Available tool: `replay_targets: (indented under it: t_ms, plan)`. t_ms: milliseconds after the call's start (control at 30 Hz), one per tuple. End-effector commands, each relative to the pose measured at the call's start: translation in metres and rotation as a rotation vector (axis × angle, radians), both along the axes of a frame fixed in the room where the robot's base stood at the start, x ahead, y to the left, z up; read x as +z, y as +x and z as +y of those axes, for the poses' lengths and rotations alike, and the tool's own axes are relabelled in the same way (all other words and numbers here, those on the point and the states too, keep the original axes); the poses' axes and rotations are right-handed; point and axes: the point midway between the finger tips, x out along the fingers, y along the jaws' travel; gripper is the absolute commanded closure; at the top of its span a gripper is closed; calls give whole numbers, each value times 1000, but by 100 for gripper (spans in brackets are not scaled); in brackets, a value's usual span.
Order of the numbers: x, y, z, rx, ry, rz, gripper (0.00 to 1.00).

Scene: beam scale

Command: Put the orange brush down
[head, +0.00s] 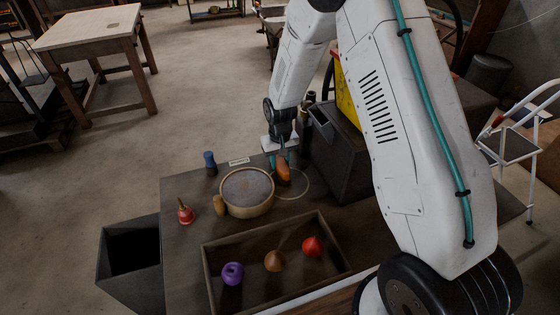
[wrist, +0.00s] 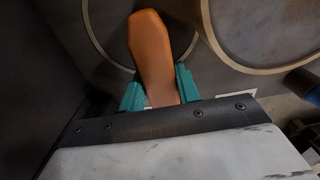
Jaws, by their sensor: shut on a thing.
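The orange brush (head: 284,170) is in my gripper (head: 282,158), over the dark table just right of the round wooden-rimmed pan. In the wrist view the brush (wrist: 150,50) shows as an orange, tapered block between the teal fingers of my gripper (wrist: 158,88). The gripper is shut on it. A thin pale ring (head: 308,186) is marked on the tabletop beside and below the brush. I cannot tell whether the brush touches the table.
The round pan (head: 248,211) is close left, with a tan piece (head: 219,206), red bell-like object (head: 186,211) and blue piece (head: 210,161) beyond. A dark box (head: 342,150) stands close right. A tray (head: 208,277) with purple, brown and red objects lies in front.

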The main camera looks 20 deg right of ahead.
Motion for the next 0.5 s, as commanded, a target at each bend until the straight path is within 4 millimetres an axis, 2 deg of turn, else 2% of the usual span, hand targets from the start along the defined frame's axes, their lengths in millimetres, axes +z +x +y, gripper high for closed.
replay_targets:
  t_ms: [33,67,133,500]
  plan:
    - [-2,0,0,0,0,0,96]
    - [-2,0,0,0,0,0,65]
    - [-2,0,0,0,0,0,46]
    - [4,0,0,0,0,-1,46]
